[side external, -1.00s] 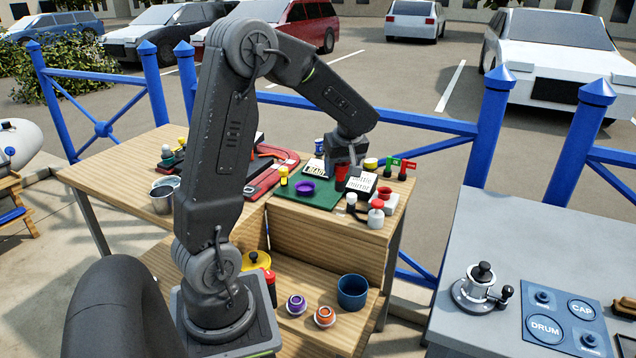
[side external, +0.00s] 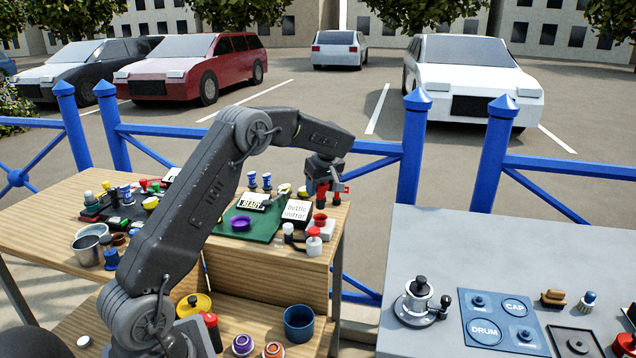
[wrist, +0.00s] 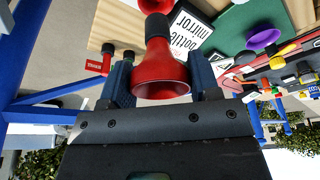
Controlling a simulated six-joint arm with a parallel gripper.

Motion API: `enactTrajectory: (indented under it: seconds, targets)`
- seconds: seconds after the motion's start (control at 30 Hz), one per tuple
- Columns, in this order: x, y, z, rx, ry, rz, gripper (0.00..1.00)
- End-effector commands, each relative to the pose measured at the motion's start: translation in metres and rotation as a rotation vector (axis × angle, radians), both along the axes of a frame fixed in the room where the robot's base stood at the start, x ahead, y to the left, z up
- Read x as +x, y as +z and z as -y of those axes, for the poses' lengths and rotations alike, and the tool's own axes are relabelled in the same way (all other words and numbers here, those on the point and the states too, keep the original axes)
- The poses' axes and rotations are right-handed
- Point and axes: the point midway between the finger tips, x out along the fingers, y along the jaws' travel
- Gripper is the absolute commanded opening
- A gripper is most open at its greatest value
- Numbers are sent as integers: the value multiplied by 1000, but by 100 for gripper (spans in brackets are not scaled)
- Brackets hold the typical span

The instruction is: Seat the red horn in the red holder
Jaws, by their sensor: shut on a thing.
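The red horn (wrist: 160,75) is held between the two fingers of my gripper (wrist: 163,84) in the wrist view, its wide red bell towards the camera and its black end pointing away. In the side view my gripper (side external: 322,190) hangs down at the right of the near table, and the horn is largely hidden by it. The red holder (side external: 320,219) appears as a red cup just below my gripper. A red part (wrist: 155,5) at the top edge of the wrist view, likely that holder, lines up with the black end. I cannot tell whether they touch.
A white card marked "bottle mirror" (side external: 297,213) and a green mat (side external: 262,229) with a purple ring (side external: 240,223) lie to the left. A white bottle with a red cap (side external: 314,244) stands close in front of the holder. A red flag (wrist: 96,66) stands nearby.

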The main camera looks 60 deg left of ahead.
Motion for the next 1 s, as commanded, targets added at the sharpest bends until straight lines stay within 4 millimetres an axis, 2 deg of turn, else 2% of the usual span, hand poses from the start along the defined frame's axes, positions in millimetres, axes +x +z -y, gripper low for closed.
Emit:
enactTrajectory:
  seconds: [0.2, 0.4, 1.0]
  targets:
    - [-1, -23, 0, 1, 0, -1, 30]
    - [-1, -36, 0, 1, 0, 0, 30]
    - [-1, -40, 0, 1, 1, 1, 30]
